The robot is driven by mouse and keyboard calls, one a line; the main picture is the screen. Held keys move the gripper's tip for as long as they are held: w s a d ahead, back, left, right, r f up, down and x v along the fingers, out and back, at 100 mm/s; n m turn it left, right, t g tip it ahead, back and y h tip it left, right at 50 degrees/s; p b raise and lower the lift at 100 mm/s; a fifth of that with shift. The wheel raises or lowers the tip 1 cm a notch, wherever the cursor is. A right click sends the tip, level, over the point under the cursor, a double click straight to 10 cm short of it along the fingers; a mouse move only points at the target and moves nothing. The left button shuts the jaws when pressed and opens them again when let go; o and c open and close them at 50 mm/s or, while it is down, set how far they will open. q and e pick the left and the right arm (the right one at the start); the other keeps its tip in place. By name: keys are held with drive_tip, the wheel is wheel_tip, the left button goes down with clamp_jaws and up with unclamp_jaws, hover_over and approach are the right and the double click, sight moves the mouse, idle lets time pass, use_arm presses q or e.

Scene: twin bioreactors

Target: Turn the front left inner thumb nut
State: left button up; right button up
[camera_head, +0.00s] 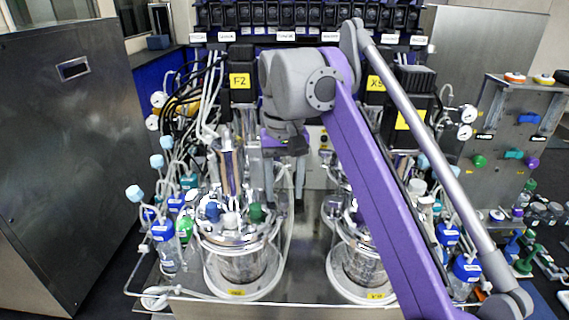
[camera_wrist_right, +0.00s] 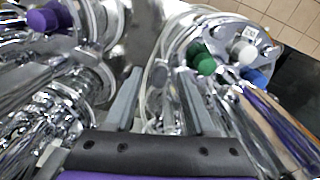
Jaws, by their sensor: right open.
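The left glass bioreactor vessel (camera_head: 240,262) stands on a steel bench, with a shiny metal lid carrying blue, white and green caps (camera_head: 256,212). The same lid shows upper right in the right wrist view, with its green cap (camera_wrist_right: 201,60). The front left inner thumb nut cannot be told apart from the other bright metal fittings. My right gripper (camera_head: 285,194) points down, open and empty, at the inner rear side of the left vessel. Its two grey fingers (camera_wrist_right: 158,76) are apart in the wrist view, near the lid's edge. My left gripper is not in view.
The right vessel (camera_head: 362,268) stands beside the left one, with a narrow gap between them. Blue-capped bottles (camera_head: 165,245) with tubing stand at the left. A steel cabinet (camera_head: 70,150) is further left. A panel with valves (camera_head: 510,155) stands at the right.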

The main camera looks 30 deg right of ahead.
sight(284, 199)
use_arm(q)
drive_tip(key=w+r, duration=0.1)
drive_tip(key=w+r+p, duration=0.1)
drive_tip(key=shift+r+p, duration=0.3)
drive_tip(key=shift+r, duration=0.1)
use_arm(e)
wheel_tip(284, 199, up, 9)
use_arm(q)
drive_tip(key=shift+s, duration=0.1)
use_arm(e)
drive_tip(key=shift+r, duration=0.1)
